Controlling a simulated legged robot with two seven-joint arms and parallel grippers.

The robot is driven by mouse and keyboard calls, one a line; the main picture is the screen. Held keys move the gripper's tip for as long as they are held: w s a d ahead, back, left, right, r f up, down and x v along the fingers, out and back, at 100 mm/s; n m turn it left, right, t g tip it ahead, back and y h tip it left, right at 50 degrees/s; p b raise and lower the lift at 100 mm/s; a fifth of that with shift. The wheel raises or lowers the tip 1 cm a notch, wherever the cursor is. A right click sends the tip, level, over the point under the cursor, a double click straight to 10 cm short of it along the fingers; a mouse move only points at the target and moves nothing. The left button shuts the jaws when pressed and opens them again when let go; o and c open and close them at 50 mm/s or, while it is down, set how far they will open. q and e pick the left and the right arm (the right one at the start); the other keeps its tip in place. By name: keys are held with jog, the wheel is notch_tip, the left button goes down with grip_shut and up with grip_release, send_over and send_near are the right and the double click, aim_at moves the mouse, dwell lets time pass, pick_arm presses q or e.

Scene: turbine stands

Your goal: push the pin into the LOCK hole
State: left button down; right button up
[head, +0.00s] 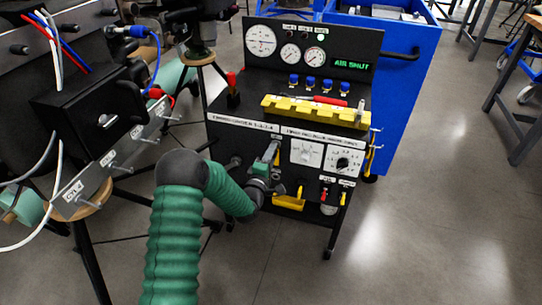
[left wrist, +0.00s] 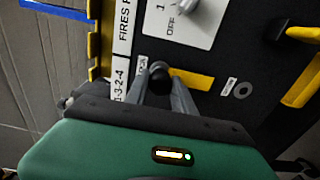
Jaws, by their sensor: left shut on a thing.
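My left gripper (head: 273,170) is at the front of the black console, at the end of the green-sleeved arm. In the left wrist view its two grey fingers (left wrist: 160,86) are closed around the pin, which shows as a dark round knob (left wrist: 159,69) between the fingertips. The pin's shaft is hidden, so I cannot tell how deep it sits. A yellow strip (left wrist: 193,78) lies on the panel beside the fingertips. A grey-ringed hole (left wrist: 243,91) with a small white label shows apart from the pin; the label is unreadable. My right gripper is not in view.
The console (head: 310,110) carries gauges, a green "AIR SHUT" display (head: 352,64) and a dial (head: 343,162). A yellow handle (head: 289,202) sticks out low on its front.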

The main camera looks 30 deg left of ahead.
pick_arm(q)
jog(key=shift+w+a+r, duration=0.1)
jog(key=shift+w+r, duration=0.25)
jog(key=c, duration=1.3)
grip_release()
jog(key=shift+f, duration=0.1)
jog(key=o, duration=0.3)
jog(key=shift+w+f, duration=0.15)
jog(key=shift+f, duration=0.05)
jog(key=shift+o, duration=0.2)
jog(key=shift+o, duration=0.7)
jog(key=p+v, duration=0.1)
jog(key=v, duration=0.6)
